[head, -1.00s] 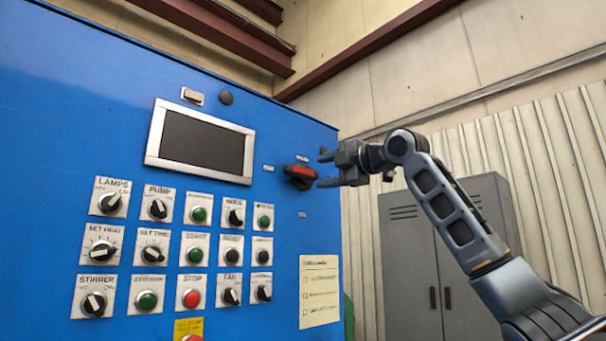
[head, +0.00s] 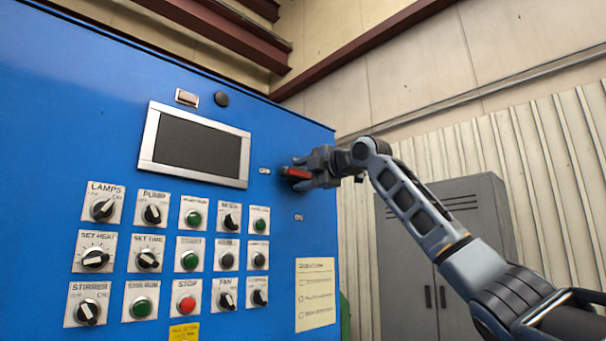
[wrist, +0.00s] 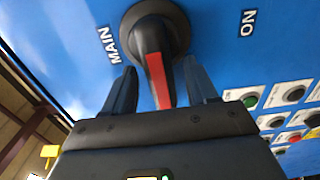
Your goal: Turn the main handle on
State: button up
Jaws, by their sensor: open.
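The main handle (head: 296,174) is a black rotary switch with a red stripe on the right part of the blue panel. In the wrist view the handle (wrist: 156,66) sticks out from a round black base, beside the label "MAIN"; the label "ON" is to the right. My gripper (head: 306,171) is at the handle. In the wrist view my gripper (wrist: 161,88) is open, with one finger on each side of the red-striped lever. A small gap shows on both sides of the lever. In the head view my gripper partly hides the handle.
The blue control panel (head: 60,130) carries a dark screen (head: 197,145) and rows of labelled knobs and buttons left of the handle. A paper checklist (head: 315,295) hangs below it. A grey locker (head: 405,290) stands behind my arm at right.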

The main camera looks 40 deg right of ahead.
grip_shut()
dwell(0.4)
